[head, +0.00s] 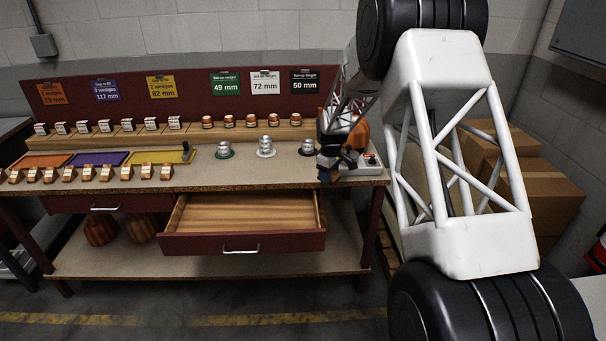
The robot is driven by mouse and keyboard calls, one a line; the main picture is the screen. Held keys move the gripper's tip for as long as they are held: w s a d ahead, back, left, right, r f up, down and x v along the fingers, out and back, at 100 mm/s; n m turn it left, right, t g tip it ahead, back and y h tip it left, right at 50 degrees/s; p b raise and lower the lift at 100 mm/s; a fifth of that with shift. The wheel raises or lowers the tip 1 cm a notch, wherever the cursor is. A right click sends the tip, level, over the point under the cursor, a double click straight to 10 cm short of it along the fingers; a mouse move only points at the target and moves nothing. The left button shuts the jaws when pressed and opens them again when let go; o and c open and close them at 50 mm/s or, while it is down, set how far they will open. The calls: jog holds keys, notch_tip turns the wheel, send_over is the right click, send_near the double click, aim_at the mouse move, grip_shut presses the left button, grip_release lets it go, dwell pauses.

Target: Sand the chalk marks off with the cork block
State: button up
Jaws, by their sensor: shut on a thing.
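My gripper (329,166) is at the right end of the bench, low over the bench top and in front of an orange-brown rounded wooden form (358,135). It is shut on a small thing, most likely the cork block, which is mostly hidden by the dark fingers. The form is partly covered by my arm and gripper. I cannot tell whether the held thing touches it. No chalk marks can be made out at this size.
An empty wooden drawer (245,213) stands pulled out below the bench top (210,177). Rows of small labelled blocks and orange, purple and yellow trays (150,157) fill the left side.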

jog(key=s+d+f+m, duration=0.2)
jog(key=d+f, duration=0.2)
jog(key=d, duration=0.1)
jog(key=s+a+f+m, duration=0.1)
jog(key=s+f+m, duration=0.35)
jog(key=f, duration=0.85)
jog(key=s+a+f+m, duration=0.1)
jog(key=s+f+m, duration=0.35)
jog(key=f, duration=0.85)
jog(key=w+d+r+m, duration=0.1)
jog(key=w+d+r, duration=0.5)
jog(key=r, duration=0.5)
jog(key=w+d+r, duration=0.4)
jog(key=d+r, duration=0.4)
jog(key=r, duration=0.3)
jog(key=w+d+r+m, duration=0.1)
jog(key=w+d+r, duration=0.4)
jog(key=d+r, duration=0.4)
jog(key=w+a+r+n, duration=0.5)
jog(key=w+r, duration=0.3)
jog(key=w, duration=0.3)
jog(key=w+a+r+n, duration=0.6)
jog(key=w+r, duration=0.2)
jog(key=w, duration=0.3)
jog(key=shift+w+r+n, duration=0.3)
jog(key=shift+w, duration=0.05)
jog(key=shift+a, duration=0.1)
